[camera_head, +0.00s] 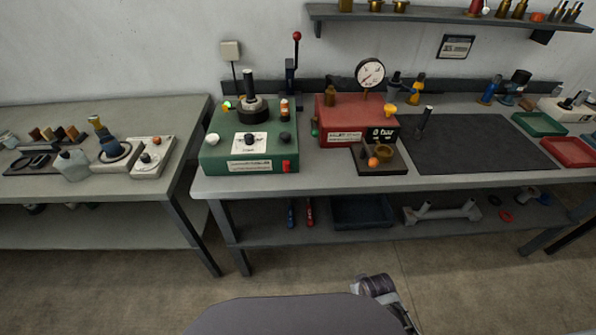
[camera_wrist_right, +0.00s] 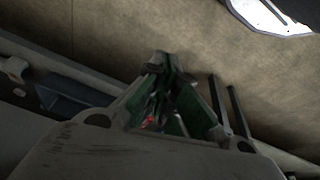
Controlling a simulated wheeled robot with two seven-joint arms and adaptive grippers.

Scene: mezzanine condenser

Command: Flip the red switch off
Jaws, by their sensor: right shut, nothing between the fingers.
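The red switch (camera_head: 286,166) is a small red rocker on the lower right of the front face of the green box (camera_head: 222,160), beside a white label. The green box stands on the workbench in the head view. I cannot tell from here which way the switch is tipped. My right gripper (camera_wrist_right: 163,62) shows in the right wrist view, its fingers together with nothing held, over the floor and away from the switch. In the head view only a piece of my arm shows at the bottom. My left gripper is not in view.
The green box's top carries a black knob (camera_head: 285,137), a white dial plate and a dark post. A red box (camera_head: 340,115) with a gauge (camera_head: 370,73) stands to its right. A lever with a red ball (camera_head: 297,36) rises behind. Floor (camera_head: 300,270) before the bench is clear.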

